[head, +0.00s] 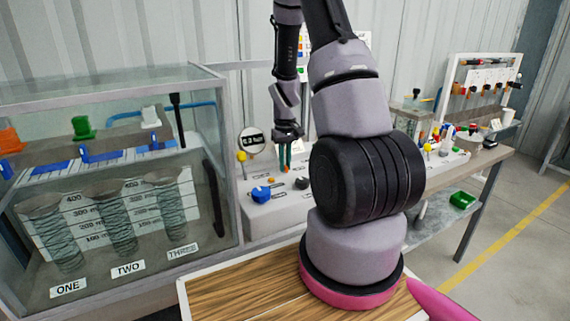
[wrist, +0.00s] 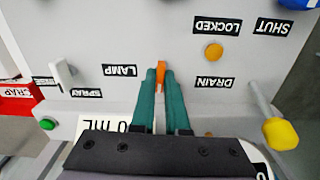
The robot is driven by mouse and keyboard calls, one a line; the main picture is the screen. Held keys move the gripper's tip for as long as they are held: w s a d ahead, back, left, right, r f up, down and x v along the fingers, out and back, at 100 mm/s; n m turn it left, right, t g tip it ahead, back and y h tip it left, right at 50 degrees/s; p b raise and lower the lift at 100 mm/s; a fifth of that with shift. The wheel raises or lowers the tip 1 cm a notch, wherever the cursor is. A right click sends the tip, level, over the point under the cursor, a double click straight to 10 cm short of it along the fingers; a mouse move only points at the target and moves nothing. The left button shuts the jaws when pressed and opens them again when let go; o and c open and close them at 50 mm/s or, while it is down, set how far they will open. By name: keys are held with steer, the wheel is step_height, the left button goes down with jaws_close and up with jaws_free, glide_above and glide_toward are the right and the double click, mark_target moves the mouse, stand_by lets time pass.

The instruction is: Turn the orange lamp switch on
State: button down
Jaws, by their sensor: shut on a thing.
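The orange lamp switch (wrist: 162,66) is a small upright tab on the grey panel, beside the black LAMP label (wrist: 119,70). In the wrist view my gripper (wrist: 161,78) has its two green fingers closed around it, one on each side, with its tip showing between them. In the head view my gripper (head: 285,165) points down at the white control box (head: 262,222). Whether the lamp is lit cannot be told.
On the panel near the fingers are a round orange button (wrist: 214,51), a yellow-tipped lever (wrist: 280,134), a white lever (wrist: 62,73) and a green button (wrist: 47,124). A blue knob (head: 260,193) sits at the box's front. A glass tank (head: 120,120) stands left.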

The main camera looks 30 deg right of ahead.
steer(key=m, duration=0.5)
steer(key=shift+m, duration=0.3)
steer(key=m, duration=0.5)
steer(key=shift+m, duration=0.4)
steer(key=c, duration=0.9)
jaws_free()
steer(key=shift+r, duration=0.1)
step_height(320, 180, up, 11)
steer(key=shift+f, duration=0.2)
